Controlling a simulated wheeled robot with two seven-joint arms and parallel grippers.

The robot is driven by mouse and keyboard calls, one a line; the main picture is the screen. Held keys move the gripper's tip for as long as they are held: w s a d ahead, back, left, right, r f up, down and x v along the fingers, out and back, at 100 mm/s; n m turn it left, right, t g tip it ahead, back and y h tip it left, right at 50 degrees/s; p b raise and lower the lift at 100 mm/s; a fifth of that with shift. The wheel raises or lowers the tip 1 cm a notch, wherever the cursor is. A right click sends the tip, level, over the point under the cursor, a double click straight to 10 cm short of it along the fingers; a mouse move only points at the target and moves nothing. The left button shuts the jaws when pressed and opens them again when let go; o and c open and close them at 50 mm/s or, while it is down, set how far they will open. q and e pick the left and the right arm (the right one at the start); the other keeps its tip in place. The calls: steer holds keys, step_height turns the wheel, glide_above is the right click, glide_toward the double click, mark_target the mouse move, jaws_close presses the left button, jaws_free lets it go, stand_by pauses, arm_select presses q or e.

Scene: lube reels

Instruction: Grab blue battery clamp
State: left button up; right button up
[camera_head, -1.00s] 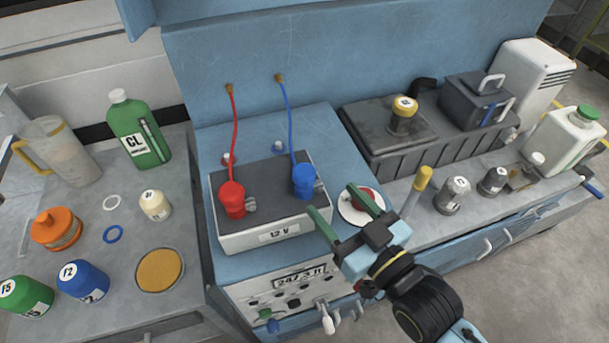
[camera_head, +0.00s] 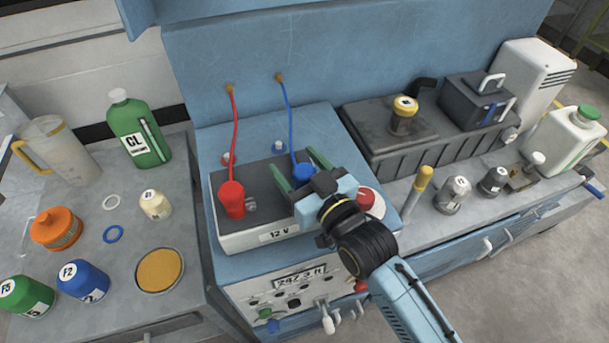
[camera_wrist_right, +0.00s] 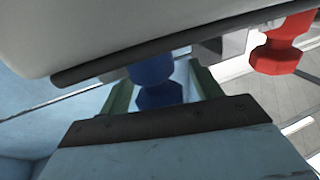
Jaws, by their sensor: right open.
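The blue battery clamp (camera_head: 302,171) sits on the right terminal of the 12 V battery (camera_head: 262,226), with a blue cable running up to the back panel. My right gripper (camera_head: 299,168) is open, with its green fingers on either side of the blue clamp and its palm hiding the clamp's front. In the right wrist view the blue clamp (camera_wrist_right: 153,80) shows between the two fingers, which stand apart from it. My left gripper is not in view.
A red clamp (camera_head: 232,199) with a red cable is on the left terminal. A red knob (camera_head: 367,199) on a white dial is right of the battery. Bottles and rings stand on the left bench (camera_head: 185,220).

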steer(key=c, duration=1.1)
